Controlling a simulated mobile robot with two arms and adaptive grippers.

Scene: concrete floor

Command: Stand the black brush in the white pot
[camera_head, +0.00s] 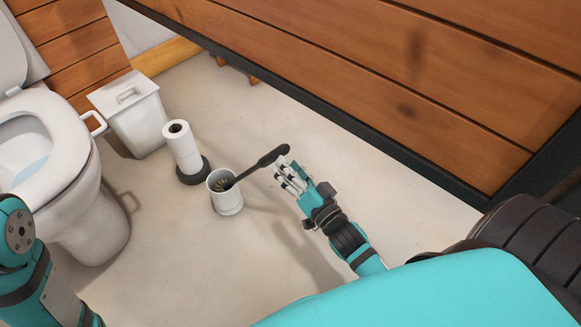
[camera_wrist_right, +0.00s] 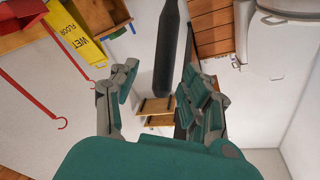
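The white pot (camera_head: 229,203) stands on the floor in the middle of the head view. The black brush (camera_head: 262,163) has its bristle end in the pot's mouth, and its handle leans out steeply to the upper right. My right gripper (camera_head: 286,176) is open, just beside the upper handle. In the right wrist view, the dark handle (camera_wrist_right: 173,50) shows beyond and between the two spread fingers of the right gripper (camera_wrist_right: 157,90); I see no grip on it. My left arm shows at the lower left, but its gripper is out of view.
A paper roll holder (camera_head: 184,150) stands just left of the pot. A white bin (camera_head: 133,118) and a toilet (camera_head: 75,190) are further left. A wooden panel (camera_head: 400,70) runs along the back right. Floor in front of the pot is clear.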

